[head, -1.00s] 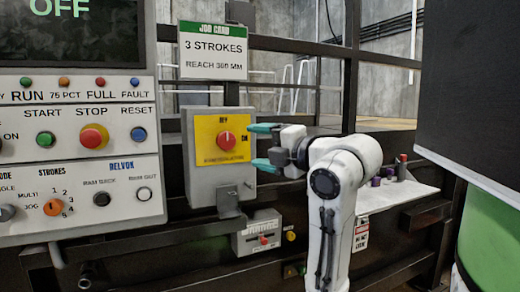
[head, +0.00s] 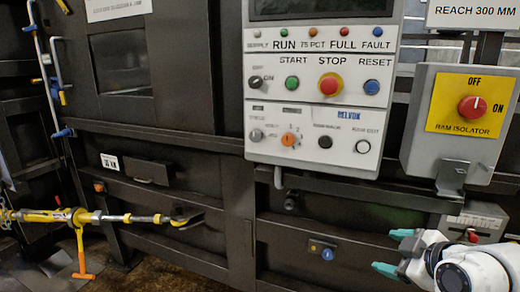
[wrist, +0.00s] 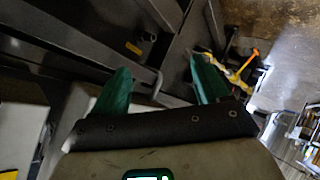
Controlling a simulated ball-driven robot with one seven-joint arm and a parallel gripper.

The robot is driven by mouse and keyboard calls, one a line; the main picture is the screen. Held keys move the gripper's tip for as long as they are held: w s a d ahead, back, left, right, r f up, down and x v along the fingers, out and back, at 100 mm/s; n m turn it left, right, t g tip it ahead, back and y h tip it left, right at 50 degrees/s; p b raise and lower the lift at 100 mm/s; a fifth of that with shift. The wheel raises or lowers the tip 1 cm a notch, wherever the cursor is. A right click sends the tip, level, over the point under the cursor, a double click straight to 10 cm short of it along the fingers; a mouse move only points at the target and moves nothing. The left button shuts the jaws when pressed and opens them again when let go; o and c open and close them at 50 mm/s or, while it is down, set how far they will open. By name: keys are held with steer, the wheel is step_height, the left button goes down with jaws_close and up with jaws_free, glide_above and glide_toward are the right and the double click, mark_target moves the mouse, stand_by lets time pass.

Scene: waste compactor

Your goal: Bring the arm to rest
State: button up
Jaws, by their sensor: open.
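My gripper (head: 392,252) is at the lower right of the head view, with its two teal fingers apart and nothing between them. It is below the grey isolator box (head: 455,150) with the red knob (head: 472,106) on its yellow plate, and clear of it. In the wrist view my gripper (wrist: 160,80) shows both teal fingers spread, with dark metal framework beyond them. Most of my arm is cut off at the right edge of the head view.
The control panel (head: 318,100) with several buttons stands left of the isolator box. A small box (head: 470,232) is close behind my gripper.

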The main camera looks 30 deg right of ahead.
steer(key=s+a+f+m+g+y, duration=0.1)
steer(key=s+a+f+m+g, duration=0.15)
steer(key=a+f, duration=0.55)
steer(key=s+a+f+m+g+y, duration=0.15)
steer(key=s+a+f+g, duration=0.35)
steer(key=f, duration=0.6)
steer(key=s+a+f+m+g, duration=0.1)
steer(key=s+a+f, duration=0.2)
steer(key=s+f, duration=0.1)
steer(key=s+a+f+m+g, duration=0.1)
steer(key=s+a+f, duration=0.1)
steer(key=s+f, duration=0.2)
steer(key=s, duration=0.3)
steer(key=shift+s+a+f+p, duration=0.15)
steer(key=shift+s+a+p, duration=0.05)
steer(key=shift+a+p, duration=0.2)
steer(key=shift+g, duration=0.25)
steer(key=shift+c, duration=0.3)
